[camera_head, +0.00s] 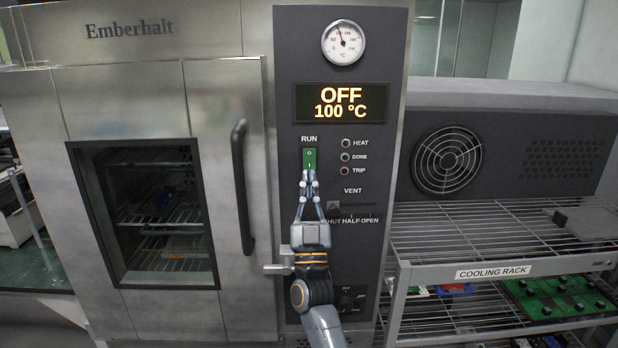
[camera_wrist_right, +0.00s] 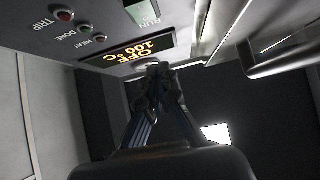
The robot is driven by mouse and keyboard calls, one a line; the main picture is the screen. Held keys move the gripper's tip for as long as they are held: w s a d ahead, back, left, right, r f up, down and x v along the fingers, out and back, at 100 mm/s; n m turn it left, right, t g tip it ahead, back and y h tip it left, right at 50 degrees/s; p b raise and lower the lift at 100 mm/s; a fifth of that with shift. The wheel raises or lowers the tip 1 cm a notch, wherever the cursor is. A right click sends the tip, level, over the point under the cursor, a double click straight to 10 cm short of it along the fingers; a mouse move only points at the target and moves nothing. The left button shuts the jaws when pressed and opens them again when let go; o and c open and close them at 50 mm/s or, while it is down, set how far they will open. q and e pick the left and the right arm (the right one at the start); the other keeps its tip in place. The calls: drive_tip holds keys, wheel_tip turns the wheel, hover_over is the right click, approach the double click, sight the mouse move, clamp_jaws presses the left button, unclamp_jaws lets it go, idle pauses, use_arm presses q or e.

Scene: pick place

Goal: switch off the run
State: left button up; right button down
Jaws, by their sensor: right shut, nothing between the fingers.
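The green RUN rocker switch (camera_head: 309,158) sits on the dark control panel of the oven. The display (camera_head: 342,103) above it reads OFF and 100 °C. My right gripper (camera_head: 309,174) is shut and empty, with its fingertips at the lower end of the switch; I cannot tell whether they touch it. In the right wrist view the shut fingers (camera_wrist_right: 158,72) point toward the panel, and the display (camera_wrist_right: 139,50) and part of the green switch (camera_wrist_right: 141,11) show. My left gripper is not in view.
The HEAT, DONE and TRIP lamps (camera_head: 346,157) are right of the switch, with the vent slider (camera_head: 334,206) below them. The oven door handle (camera_head: 243,187) stands out to the left. A cooling rack (camera_head: 493,271) with boards is at the right.

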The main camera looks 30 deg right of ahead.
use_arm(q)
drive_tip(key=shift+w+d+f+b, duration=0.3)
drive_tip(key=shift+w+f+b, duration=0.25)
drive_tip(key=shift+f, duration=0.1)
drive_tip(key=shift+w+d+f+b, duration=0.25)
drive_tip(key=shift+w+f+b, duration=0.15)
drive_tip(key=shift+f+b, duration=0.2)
use_arm(e)
drive_tip(key=v, duration=0.6)
drive_tip(key=shift+s+a, duration=0.35)
drive_tip(key=shift+s, duration=0.25)
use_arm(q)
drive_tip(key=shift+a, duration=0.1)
